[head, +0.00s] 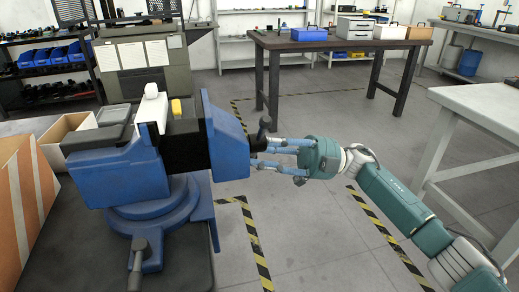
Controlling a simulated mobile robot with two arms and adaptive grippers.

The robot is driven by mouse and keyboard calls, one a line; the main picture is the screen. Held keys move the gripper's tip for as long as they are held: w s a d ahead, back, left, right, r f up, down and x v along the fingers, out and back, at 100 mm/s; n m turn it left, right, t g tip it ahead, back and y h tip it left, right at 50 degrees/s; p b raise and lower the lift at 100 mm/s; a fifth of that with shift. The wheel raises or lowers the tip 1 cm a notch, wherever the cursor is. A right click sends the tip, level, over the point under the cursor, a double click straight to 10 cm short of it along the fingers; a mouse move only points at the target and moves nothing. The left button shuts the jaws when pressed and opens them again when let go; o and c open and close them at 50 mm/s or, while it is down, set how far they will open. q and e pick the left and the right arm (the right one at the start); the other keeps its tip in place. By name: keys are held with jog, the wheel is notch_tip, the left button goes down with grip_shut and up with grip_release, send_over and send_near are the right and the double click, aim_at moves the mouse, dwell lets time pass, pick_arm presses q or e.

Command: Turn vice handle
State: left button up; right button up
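A large blue bench vice (150,180) stands at the left of the head view. Its blue front jaw (222,138) faces right. A dark vice handle (264,128) with a rounded end shows at the right side of that jaw; its lower part is hidden behind the jaw and gripper. My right gripper (260,156), teal with blue-grey fingers, reaches in from the right. Its fingers are spread with a gap between them, tips beside the handle and close to the jaw. Whether they touch the handle I cannot tell. My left gripper is not in view.
A grey lever (138,256) hangs at the vice's base. A white bottle (151,107) and a yellow item (176,108) show at the vice's top. Cardboard boxes (62,140) stand left. A grey table (485,125) stands right; open floor lies between.

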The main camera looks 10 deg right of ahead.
jog(key=shift+s+a, duration=0.1)
jog(key=shift+a, duration=0.05)
jog(key=v, duration=0.8)
jog(key=shift+d, duration=0.2)
